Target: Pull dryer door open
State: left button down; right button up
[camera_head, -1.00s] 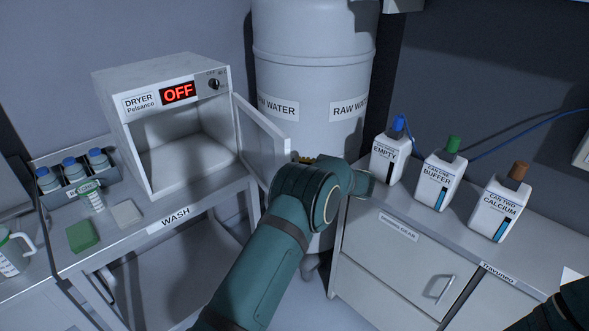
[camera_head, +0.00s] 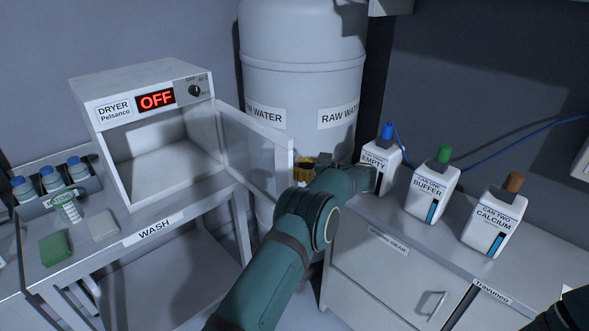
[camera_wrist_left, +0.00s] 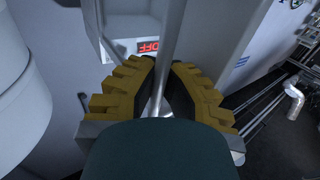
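The dryer (camera_head: 150,130) stands on the wash table, its display reading OFF. Its door (camera_head: 262,150) is hinged at the right side and stands open, angled out toward the water tank. My left gripper (camera_head: 304,168) is at the door's free edge, partly hidden behind my own arm. In the left wrist view the yellow fingers (camera_wrist_left: 165,66) close in on both sides of the door's edge (camera_wrist_left: 172,40), which runs between them. The dryer's display (camera_wrist_left: 148,47) shows behind. My right gripper is out of view.
A raw water tank (camera_head: 300,50) stands behind the door and gripper. Bottles labelled Empty (camera_head: 380,160), Buffer (camera_head: 432,190) and Calcium (camera_head: 495,222) stand on the right cabinet. A green sponge (camera_head: 56,248) and a bottle rack (camera_head: 80,190) lie left of the dryer.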

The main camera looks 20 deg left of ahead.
pick_arm(q)
jog(key=shift+d+f, duration=0.15)
jog(key=shift+d, duration=0.1)
jog(key=c, duration=1)
grip_release()
jog(key=shift+d, duration=0.15)
jog(key=shift+w+d, duration=0.25)
jog(key=shift+d, duration=0.95)
jog(key=shift+w+d, duration=0.2)
jog(key=shift+d, duration=1)
jog(key=shift+w+d, duration=0.25)
jog(key=shift+d, duration=0.95)
jog(key=shift+a, duration=0.1)
